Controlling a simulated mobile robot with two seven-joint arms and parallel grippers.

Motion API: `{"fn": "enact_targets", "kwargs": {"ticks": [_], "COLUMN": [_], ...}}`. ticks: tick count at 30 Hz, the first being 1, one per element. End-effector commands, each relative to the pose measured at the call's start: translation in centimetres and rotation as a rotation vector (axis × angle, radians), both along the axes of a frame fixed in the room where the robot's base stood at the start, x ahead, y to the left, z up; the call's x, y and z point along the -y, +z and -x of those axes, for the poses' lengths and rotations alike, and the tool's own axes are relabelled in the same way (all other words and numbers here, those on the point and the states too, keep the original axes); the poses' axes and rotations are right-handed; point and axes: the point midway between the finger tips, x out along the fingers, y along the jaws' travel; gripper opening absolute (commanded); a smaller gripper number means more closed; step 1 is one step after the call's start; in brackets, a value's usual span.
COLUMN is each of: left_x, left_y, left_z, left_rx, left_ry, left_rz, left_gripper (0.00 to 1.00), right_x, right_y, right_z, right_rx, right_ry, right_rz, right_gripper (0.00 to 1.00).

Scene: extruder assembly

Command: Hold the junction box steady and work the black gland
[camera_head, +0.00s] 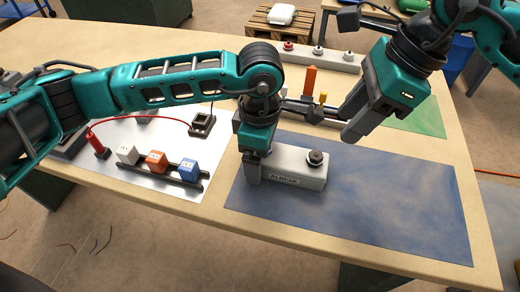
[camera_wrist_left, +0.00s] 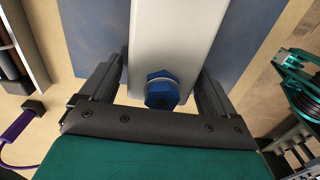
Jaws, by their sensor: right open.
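The junction box (camera_head: 298,172) is a light grey block with a dark label on its front, lying on the blue mat. The black gland (camera_head: 316,157) stands upright on its right end. My left gripper (camera_head: 257,172) is at the box's left end. A blue hex fitting (camera_wrist_left: 162,90) shows on the box's near end. My right gripper (camera_head: 358,125) is open and empty, above and to the right of the black gland, apart from it.
The blue mat (camera_head: 400,205) is clear to the right of the box. White, orange and blue blocks (camera_head: 157,162) stand in a dark rack at left. Orange and yellow upright pieces (camera_head: 309,82) stand behind the box, near my right gripper. A grey strip with several knobs (camera_head: 335,60) lies farther back.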

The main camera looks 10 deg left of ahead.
Motion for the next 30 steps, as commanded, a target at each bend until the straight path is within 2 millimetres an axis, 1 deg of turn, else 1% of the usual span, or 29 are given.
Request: {"fn": "enact_targets", "kwargs": {"ticks": [1, 2, 18, 20, 30], "left_x": [0.02, 0.02, 0.03, 0.03, 0.03], "left_y": [0.03, 0.03, 0.07, 0.07, 0.09], "left_z": [0.00, 0.00, -0.01, -0.01, -0.02], "left_rx": [0.000, 0.000, 0.001, 0.001, 0.001], "left_ry": [0.000, 0.000, 0.000, 0.000, 0.000], "left_rz": [0.000, 0.000, 0.001, 0.001, 0.001], "left_gripper": [0.84, 0.81, 0.30, 0.29, 0.29], "right_x": [0.00, 0.00, 0.00, 0.00, -0.08], "right_y": [0.00, 0.00, 0.00, 0.00, -0.07], "right_z": [0.00, 0.00, 0.00, 0.00, 0.08], "right_rx": [0.000, 0.000, 0.000, 0.000, 0.000], "right_ry": [0.000, 0.000, 0.000, 0.000, -0.019], "right_rz": [0.000, 0.000, 0.000, 0.000, 0.004], "right_gripper": [0.43, 0.43, 0.43, 0.47, 0.47]}}
